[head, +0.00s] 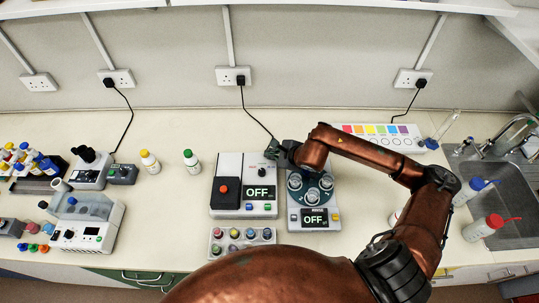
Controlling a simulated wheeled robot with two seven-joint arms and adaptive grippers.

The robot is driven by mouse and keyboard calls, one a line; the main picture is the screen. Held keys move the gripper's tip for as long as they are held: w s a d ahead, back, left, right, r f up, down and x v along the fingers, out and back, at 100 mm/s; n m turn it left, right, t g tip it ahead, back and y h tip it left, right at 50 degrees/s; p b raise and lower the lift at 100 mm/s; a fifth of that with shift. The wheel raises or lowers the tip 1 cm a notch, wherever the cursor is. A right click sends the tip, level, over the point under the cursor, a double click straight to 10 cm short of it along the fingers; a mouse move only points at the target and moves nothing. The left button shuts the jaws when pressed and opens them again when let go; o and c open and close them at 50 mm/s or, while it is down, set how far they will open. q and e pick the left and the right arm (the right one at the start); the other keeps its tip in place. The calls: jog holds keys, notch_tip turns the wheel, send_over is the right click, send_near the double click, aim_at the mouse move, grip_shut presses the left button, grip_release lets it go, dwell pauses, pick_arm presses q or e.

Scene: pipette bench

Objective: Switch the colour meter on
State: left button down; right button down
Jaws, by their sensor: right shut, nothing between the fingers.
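A white box with a dark square panel, a red button and a screen reading OFF, which looks like the colour meter (228,163), stands at the middle of the bench. Its screen (260,192) is lit with the word OFF. My right gripper (271,152) is shut and empty at the box's back right corner, beside its cable. I cannot tell whether the fingertips touch the box. My right arm reaches in from the right, over the neighbouring device. My left gripper is not in view.
A second device with a round turntable (325,184), also reading OFF, stands close on the right. A rack of coloured caps (242,250) sits in front. Two bottles (150,162) (191,161) stand left. A colour strip panel (350,130) lies behind my arm; a sink (500,185) is right.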

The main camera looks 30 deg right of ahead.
jog(key=shift+f, duration=0.2)
jog(key=shift+r, duration=0.7)
jog(key=shift+r, duration=0.1)
jog(key=shift+r+p, duration=0.6)
jog(key=shift+r, duration=2.3)
